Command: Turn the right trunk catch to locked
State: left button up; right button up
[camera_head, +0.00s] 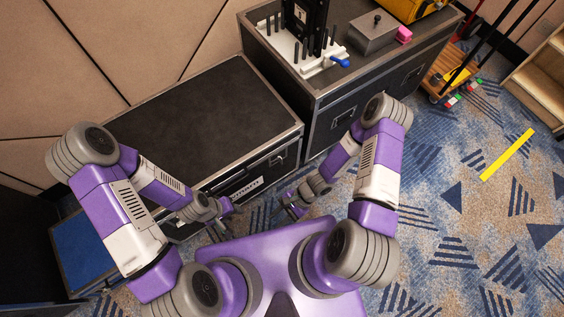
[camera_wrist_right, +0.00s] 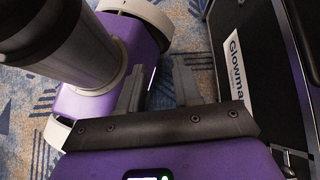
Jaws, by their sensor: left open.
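The low black trunk (camera_head: 205,115) has a metal-edged lid and a white label on its front. A small catch (camera_head: 279,159) shows on the right part of that front; its turn position is too small to tell. The left part of the front is largely hidden by my left arm. My left gripper (camera_head: 228,207) is open, low in front of the trunk and left of the catch. My right gripper (camera_head: 292,207) is below the catch, apart from it. In the right wrist view its fingers (camera_wrist_right: 157,88) are spread and empty, beside the trunk's labelled front (camera_wrist_right: 263,75).
A wooden cart (camera_head: 447,76) stands at the back right. The carpet (camera_head: 480,225) on the right is clear, with yellow tape (camera_head: 507,154).

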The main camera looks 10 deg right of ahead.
jog(key=w+a+f+m+t+y, duration=0.2)
jog(key=w+m+t+y, duration=0.15)
jog(key=w+m, duration=0.25)
jog(key=m+t+h+b, duration=0.1)
jog(key=m+t+h, duration=0.8)
jog(key=m+t, duration=0.35)
send_near(282, 162)
jog(key=w+f, duration=0.1)
jog(key=w, duration=0.1)
jog(key=shift+m+y, duration=0.25)
jog(key=shift+m, duration=0.1)
jog(key=b+x, duration=0.3)
jog(key=x, duration=0.3)
jog(key=shift+w+f, duration=0.1)
jog(key=shift+f, duration=0.05)
jog(key=shift+w+a+f, duration=0.1)
jog(key=shift+w+a, duration=0.15)
jog(key=shift+w, duration=0.3)
grip_shut()
